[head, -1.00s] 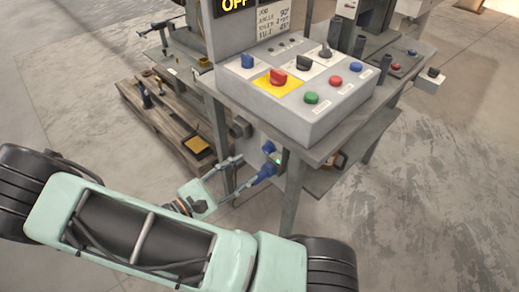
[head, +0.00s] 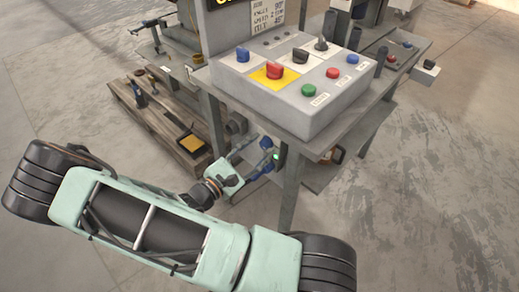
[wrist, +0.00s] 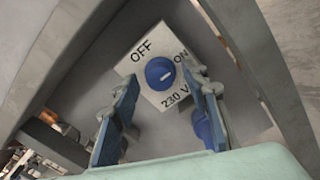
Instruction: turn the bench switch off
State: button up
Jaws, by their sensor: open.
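The bench switch is a blue round knob (wrist: 160,73) with a white mark, on a pale plate (wrist: 148,92) lettered OFF, ON and 230 V. In the wrist view the mark points up and right, towards the ON lettering. My gripper (wrist: 163,86) is open, with one blue-padded finger on each side in front of the knob; I cannot tell whether either touches it. In the head view my gripper (head: 266,157) is at the bench's side below the console, where its fingers hide most of the switch.
The grey console (head: 310,115) with coloured knobs and buttons stands on the bench above my gripper. A bench leg (head: 289,195) is close on the right. A wooden pallet (head: 160,125) with small items lies to the left.

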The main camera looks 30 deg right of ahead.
jog(key=shift+d, duration=0.15)
jog(key=shift+c, duration=0.7)
grip_shut()
jog(key=shift+r+n+p, duration=0.1)
jog(key=shift+n+p, duration=0.2)
jog(key=shift+p, duration=0.05)
jog(key=n+p, duration=0.3)
jog(key=shift+r, duration=0.15)
jog(key=n+p, duration=0.3)
jog(key=n, duration=0.1)
jog(key=shift+w+n, duration=0.1)
jog(key=shift+n, duration=0.3)
jog(key=n+p, duration=0.2)
jog(key=n, duration=0.2)
jog(key=n+p, duration=0.1)
jog(key=n, duration=0.4)
jog(key=shift+f+g, duration=0.2)
jog(key=shift+g, duration=0.2)
